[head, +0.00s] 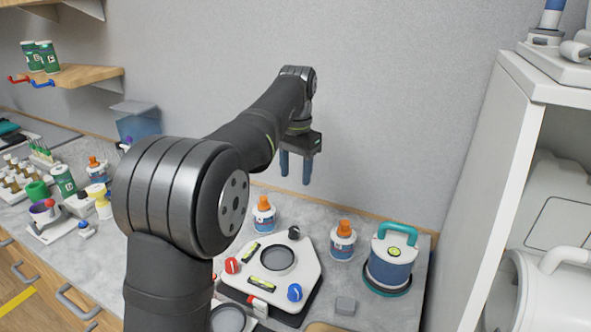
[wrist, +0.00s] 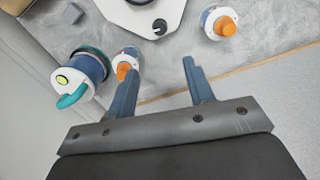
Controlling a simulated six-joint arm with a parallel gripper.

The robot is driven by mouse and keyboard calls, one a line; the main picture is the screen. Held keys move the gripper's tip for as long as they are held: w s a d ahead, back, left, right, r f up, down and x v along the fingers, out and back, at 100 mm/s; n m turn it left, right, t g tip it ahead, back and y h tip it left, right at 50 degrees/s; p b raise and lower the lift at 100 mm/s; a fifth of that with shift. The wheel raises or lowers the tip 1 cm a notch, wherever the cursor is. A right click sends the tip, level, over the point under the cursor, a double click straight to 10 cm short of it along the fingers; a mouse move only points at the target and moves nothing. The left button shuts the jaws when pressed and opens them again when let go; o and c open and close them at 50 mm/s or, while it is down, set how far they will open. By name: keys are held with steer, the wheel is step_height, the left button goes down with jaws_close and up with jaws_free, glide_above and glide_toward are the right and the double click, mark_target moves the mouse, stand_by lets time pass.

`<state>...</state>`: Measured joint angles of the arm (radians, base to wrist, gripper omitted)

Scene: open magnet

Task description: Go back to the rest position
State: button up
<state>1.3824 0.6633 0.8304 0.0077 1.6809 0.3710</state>
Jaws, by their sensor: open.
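My gripper (head: 295,168) hangs above the back of the counter near the grey wall, with its two blue fingers pointing down. In the wrist view my gripper (wrist: 163,88) is open, with nothing between its fingers. Below it in the head view is a white device (head: 306,264) with a round dark-rimmed dish, red and blue knobs and a black knob. It also shows at the top of the wrist view (wrist: 128,14). My gripper is apart from all of these things.
Two orange-capped bottles (head: 263,215) (head: 343,240) stand behind the device. A blue canister with a teal handle (head: 391,258) stands at right, by a white cabinet (head: 530,90). Cups and bottles crowd the left counter. Green cups (head: 42,57) sit on a wooden shelf (head: 85,76).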

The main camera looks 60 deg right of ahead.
mark_target(294, 229)
stand_by(0.7)
steer(key=f, duration=1.7)
steer(key=shift+a+f, duration=0.15)
steer(key=shift+a, duration=0.15)
steer(key=shift+f, duration=0.2)
steer(key=shift+r+n, duration=0.25)
steer(key=shift+n, duration=0.55)
steer(key=n, duration=1.1)
steer(key=shift+n, duration=2.2)
